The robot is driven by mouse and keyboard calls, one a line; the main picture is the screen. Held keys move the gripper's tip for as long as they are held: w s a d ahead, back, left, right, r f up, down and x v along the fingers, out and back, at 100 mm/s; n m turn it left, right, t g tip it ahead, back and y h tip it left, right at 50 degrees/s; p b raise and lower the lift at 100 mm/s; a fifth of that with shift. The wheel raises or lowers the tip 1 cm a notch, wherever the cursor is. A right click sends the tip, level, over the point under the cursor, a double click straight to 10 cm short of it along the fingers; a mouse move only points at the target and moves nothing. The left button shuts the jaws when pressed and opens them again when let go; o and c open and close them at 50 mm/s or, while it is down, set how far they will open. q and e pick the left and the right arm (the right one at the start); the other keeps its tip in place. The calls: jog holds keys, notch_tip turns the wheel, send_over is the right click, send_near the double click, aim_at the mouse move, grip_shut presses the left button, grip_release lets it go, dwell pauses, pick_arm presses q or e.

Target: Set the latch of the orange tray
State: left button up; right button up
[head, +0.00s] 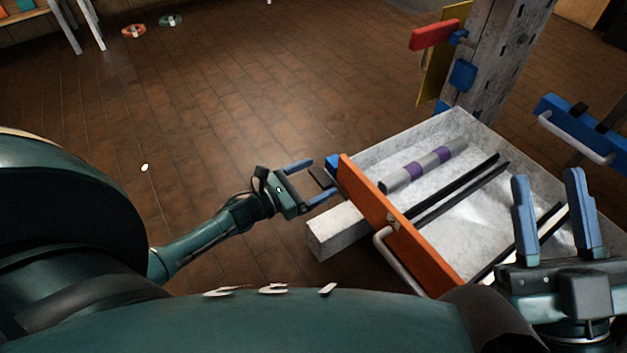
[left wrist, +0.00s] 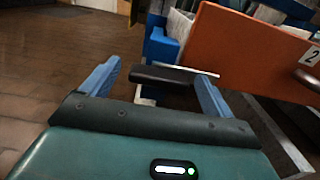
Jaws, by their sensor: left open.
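The orange tray has an orange front panel (head: 400,238) with a pale bar handle (head: 398,265); a panel marked "2" shows in the left wrist view (left wrist: 245,52). At the panel's far left end is a blue block (head: 332,161) with a dark latch paddle (head: 320,177). In the left wrist view the paddle (left wrist: 172,75) lies between my fingers, beside the blue block (left wrist: 160,46). My left gripper (head: 313,179) is open around the paddle; I cannot tell whether a finger touches it. My right gripper (head: 548,173) is open and empty, fingers up, in front of the tray's right part.
The pale tray body (head: 450,125) holds a grey cylinder with purple bands (head: 425,166) and dark rails. A pale beam (head: 335,230) runs under the panel. A post (head: 500,60) with a red lever (head: 434,34) stands behind; a blue panel (head: 575,122) is at right.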

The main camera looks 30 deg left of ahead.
pick_arm(q)
jog(key=shift+c, duration=0.2)
jog(key=shift+c, duration=0.8)
jog(key=c, duration=1.2)
jog(key=shift+d, duration=0.1)
